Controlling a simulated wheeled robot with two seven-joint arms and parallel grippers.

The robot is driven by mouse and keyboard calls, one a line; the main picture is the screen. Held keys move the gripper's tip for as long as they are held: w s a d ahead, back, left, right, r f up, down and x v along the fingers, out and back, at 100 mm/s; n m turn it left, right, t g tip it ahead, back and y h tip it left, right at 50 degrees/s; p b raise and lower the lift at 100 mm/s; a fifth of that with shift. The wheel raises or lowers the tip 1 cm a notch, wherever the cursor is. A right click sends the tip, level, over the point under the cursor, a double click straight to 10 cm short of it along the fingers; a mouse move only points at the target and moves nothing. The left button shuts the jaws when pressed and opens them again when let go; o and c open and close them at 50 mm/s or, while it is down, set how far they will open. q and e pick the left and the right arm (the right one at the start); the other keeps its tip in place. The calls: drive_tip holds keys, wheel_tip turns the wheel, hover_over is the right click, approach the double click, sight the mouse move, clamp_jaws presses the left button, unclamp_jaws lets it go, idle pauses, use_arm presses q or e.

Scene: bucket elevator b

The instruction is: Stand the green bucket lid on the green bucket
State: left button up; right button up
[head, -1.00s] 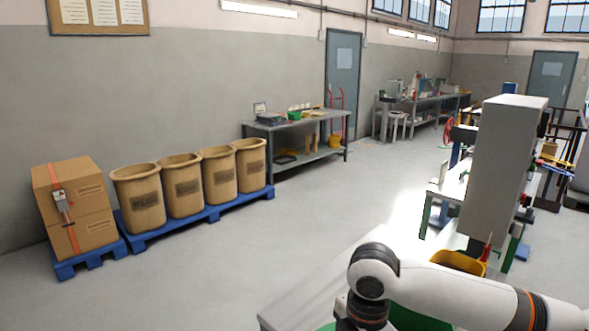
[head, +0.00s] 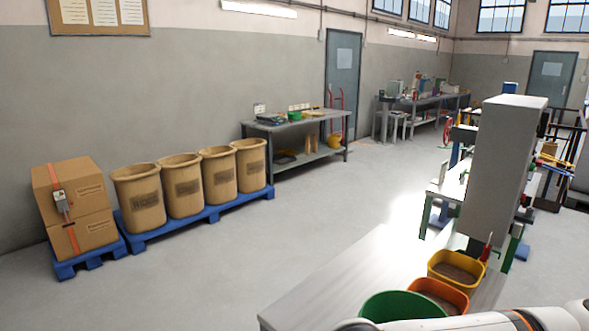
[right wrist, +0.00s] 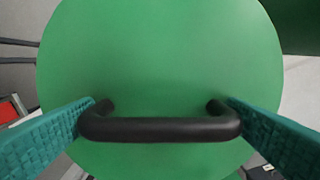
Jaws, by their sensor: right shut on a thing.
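The green bucket (head: 402,303) stands open at the near end of the grey bench in the head view; the bottom picture edge cuts it off. The green bucket lid (right wrist: 160,60) fills most of the right wrist view, a round flat green disc with a black bar handle (right wrist: 160,130). My right gripper (right wrist: 160,108) is shut on the handle, with a teal finger at each end of it. The lid does not show in the head view, so its height relative to the bucket is unclear. My left gripper is not in view.
An orange bucket (head: 440,294) and a yellow bucket (head: 456,267), both with brown contents, stand beyond the green bucket. A tall grey column (head: 500,170) rises behind them. The bench top (head: 345,285) left of the buckets is bare. A dark green surface (right wrist: 300,25) shows beside the lid.

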drive_tip(key=shift+s+m, duration=0.3)
drive_tip(key=shift+m, duration=0.1)
drive_tip(key=shift+w+d+f+m, duration=0.1)
drive_tip(key=shift+d+m, duration=0.2)
drive_tip(key=w+d+m, duration=0.3)
drive_tip(key=d+m, duration=0.1)
drive_tip(key=d, duration=0.8)
wheel_tip(320, 180, down, 9)
drive_tip(key=b, duration=0.8)
drive_tip(key=shift+a+f, duration=0.15)
drive_tip(key=shift+a, duration=0.15)
drive_tip(key=shift+s+a, duration=0.1)
